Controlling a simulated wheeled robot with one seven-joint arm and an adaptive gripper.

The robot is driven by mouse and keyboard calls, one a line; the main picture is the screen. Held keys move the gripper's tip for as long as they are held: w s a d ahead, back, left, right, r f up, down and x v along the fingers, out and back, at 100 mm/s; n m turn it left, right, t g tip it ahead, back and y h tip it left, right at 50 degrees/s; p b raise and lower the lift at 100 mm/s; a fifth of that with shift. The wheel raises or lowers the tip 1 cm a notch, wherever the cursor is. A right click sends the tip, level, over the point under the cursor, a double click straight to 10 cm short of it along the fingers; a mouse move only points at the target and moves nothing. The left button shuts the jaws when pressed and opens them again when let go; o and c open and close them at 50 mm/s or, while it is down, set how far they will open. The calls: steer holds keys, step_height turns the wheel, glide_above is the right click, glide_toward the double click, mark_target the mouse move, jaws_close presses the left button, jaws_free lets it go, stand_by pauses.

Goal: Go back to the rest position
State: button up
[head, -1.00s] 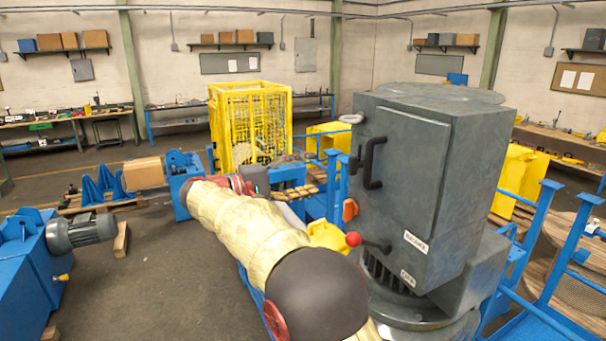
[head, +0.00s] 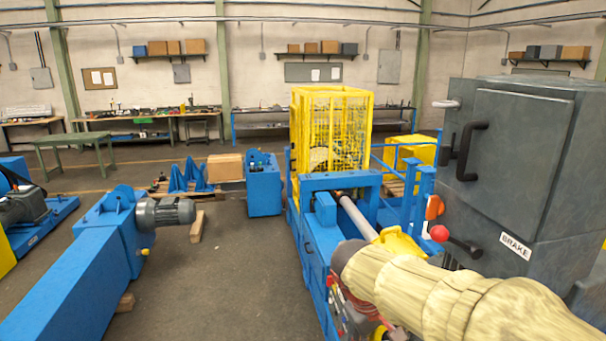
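My arm in its cream sleeve reaches in from the lower right of the head view, to a dark joint cap near the middle. Red and grey parts below that cap run down to the bottom edge. No gripper fingers can be made out, so whether it holds anything does not show. The chain drive's blue frame (head: 318,243) stands just left of and behind the arm. A pale shaft (head: 356,217) lies along it, towards the yellow mesh cage (head: 331,132).
A grey cabinet marked BRAKE (head: 525,170), with a red-knobbed lever (head: 440,233), stands close on the right. A blue beam with a grey motor (head: 165,213) is on the left. A cardboard box (head: 225,167) sits farther back. Open floor (head: 215,285) lies between.

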steer(key=s+d+f+m+t+y+b, duration=0.1)
steer(key=s+f+m+t+y+b, duration=0.2)
steer(key=s+f+b, duration=1.3)
steer(key=s+m+y+b, duration=0.1)
steer(key=s+m+b, duration=0.1)
steer(key=s, duration=0.1)
steer(key=shift+d, duration=0.15)
steer(key=shift+s+r, duration=0.1)
